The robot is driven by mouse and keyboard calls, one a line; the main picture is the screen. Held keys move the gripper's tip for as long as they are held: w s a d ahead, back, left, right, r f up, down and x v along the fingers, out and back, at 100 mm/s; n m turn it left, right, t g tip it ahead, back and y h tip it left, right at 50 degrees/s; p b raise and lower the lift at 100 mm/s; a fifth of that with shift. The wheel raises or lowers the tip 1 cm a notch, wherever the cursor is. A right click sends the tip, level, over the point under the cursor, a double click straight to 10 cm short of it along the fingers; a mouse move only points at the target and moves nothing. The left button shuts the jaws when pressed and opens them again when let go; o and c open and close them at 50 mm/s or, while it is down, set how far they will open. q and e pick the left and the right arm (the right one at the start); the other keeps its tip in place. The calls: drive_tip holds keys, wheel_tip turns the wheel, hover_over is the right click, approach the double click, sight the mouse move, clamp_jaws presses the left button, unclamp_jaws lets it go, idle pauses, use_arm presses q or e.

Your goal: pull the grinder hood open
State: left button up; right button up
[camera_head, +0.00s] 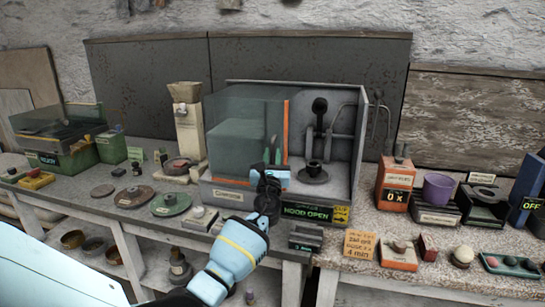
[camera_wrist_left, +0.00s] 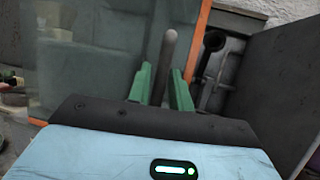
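The grinder hood (camera_head: 238,140) is a see-through greenish cover with an orange edge, standing over the left part of a grey grinder housing (camera_head: 362,140). The housing's right part is uncovered and shows the grinder's dark post and disc (camera_head: 313,172). A sign on the front (camera_head: 307,212) reads HOOD OPEN. My left gripper (camera_head: 270,155) is in front of the hood's orange edge. In the left wrist view, its green fingers (camera_wrist_left: 164,85) stand close on both sides of a grey round-ended handle (camera_wrist_left: 169,50) and appear shut on it. My right gripper is not in view.
An orange block marked 0 X (camera_head: 396,178) and a purple cup (camera_head: 438,188) stand right of the grinder. Round discs (camera_head: 170,204) lie left of it. Small blocks (camera_head: 305,237) sit along the front edge. A beige column (camera_head: 188,130) stands close to the hood's left side.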

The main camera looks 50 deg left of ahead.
use_arm(q)
drive_tip(key=shift+s+d+f, duration=0.2)
drive_tip(key=shift+s+d, duration=0.15)
drive_tip(key=v, duration=0.6)
drive_tip(key=shift+s+d+f, duration=0.2)
drive_tip(key=shift+s, duration=0.1)
